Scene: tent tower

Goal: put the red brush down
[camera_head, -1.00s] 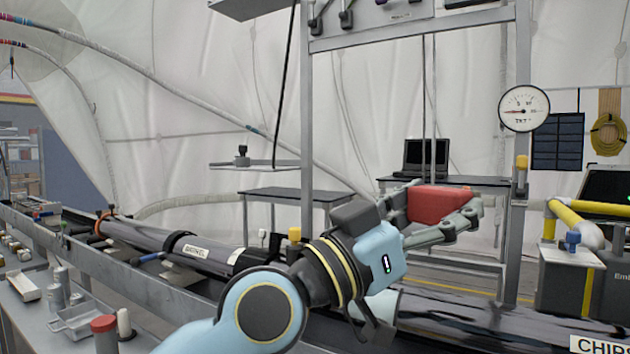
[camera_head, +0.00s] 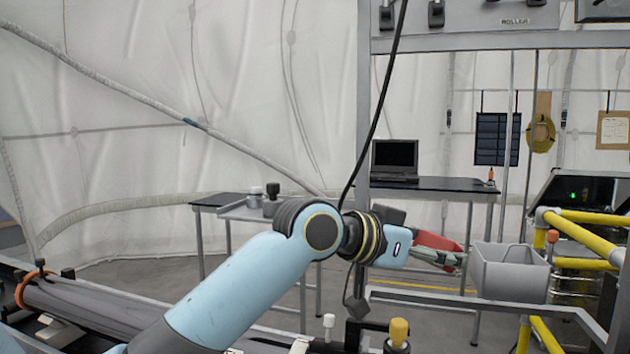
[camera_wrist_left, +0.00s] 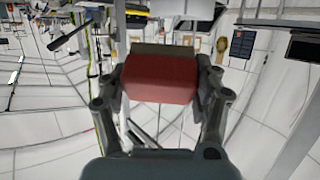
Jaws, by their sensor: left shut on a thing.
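The red brush (camera_head: 436,241) is a red block in the head view, partly hidden behind my gripper's fingers. In the left wrist view the red brush (camera_wrist_left: 160,80) sits squarely between both fingers, with a brownish strip along its far edge. My left gripper (camera_head: 448,258) is shut on it and holds it in the air, just left of a grey open bin. My left gripper also shows in the left wrist view (camera_wrist_left: 160,88), one finger on each side of the brush. My right gripper is not in view.
The grey bin (camera_head: 510,274) is beside the brush on the right. Yellow railings (camera_head: 585,218) stand further right. A dark table (camera_head: 440,184) with a laptop (camera_head: 394,158) is behind. A metal post (camera_head: 363,120) and a hanging black cable (camera_head: 376,110) rise near my wrist.

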